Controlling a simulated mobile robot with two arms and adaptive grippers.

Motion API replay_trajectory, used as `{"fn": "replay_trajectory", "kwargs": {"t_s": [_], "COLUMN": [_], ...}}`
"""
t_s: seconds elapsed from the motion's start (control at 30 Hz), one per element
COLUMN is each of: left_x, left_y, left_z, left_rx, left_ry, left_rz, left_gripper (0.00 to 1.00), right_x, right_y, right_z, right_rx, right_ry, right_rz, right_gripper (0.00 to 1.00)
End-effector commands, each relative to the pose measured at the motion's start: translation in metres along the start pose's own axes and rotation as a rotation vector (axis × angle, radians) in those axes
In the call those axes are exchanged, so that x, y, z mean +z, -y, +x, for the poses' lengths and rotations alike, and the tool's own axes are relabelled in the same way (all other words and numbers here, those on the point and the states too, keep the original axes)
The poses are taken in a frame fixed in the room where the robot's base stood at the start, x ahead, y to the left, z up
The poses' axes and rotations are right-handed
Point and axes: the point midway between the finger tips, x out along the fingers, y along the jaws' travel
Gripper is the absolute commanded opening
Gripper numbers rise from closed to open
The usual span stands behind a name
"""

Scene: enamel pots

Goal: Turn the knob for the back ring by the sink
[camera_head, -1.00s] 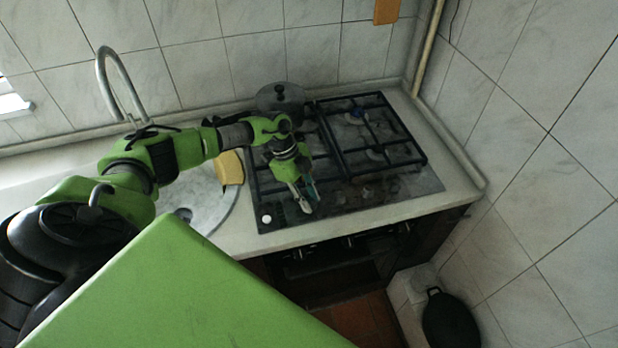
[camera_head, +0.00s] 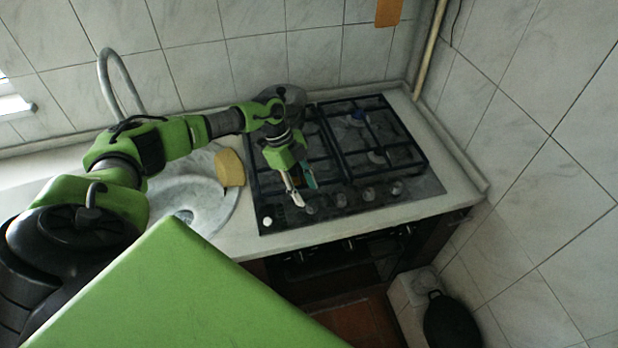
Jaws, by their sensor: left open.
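The gas hob (camera_head: 433,184) is set in the counter, with a row of dark round knobs along its front edge. The knob nearest the gripper (camera_head: 311,206) is just in front of the fingertips; other knobs (camera_head: 340,200), (camera_head: 368,194), (camera_head: 397,188) stand to its right. A small white button (camera_head: 267,222) is at the front left corner. My left gripper (camera_head: 305,194) is open and empty, pointing down over the front left of the hob. Whether it touches a knob I cannot tell. The back ring by the sink is hidden under a pot and my arm. My right gripper is not in view.
A dark pot (camera_head: 296,96) stands on the back left of the hob, partly behind my left arm. Black grates (camera_head: 345,160) cover the rings. A yellow sponge (camera_head: 230,168) lies by the round sink (camera_head: 212,206). A tiled wall is close on the right.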

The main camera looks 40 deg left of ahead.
Motion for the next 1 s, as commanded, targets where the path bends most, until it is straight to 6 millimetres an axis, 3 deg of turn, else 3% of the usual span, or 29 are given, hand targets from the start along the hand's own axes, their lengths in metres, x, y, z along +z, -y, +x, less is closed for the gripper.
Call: {"fn": "replay_trajectory", "kwargs": {"t_s": [0.2, 0.4, 1.0], "left_x": [0.001, 0.001, 0.0], "left_y": [0.001, 0.0, 0.0], "left_z": [-0.046, -0.068, -0.072], "left_rx": [-0.004, -0.001, 0.0], "left_ry": [0.001, 0.0, 0.0], "left_rz": [0.001, -0.001, -0.001], "left_gripper": [0.41, 0.41, 0.41], "right_x": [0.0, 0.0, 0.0], "right_y": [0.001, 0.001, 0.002], "right_z": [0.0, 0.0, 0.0], "right_rx": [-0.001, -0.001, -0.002], "right_ry": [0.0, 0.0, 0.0], "right_rz": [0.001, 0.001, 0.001], "right_gripper": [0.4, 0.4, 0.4]}}
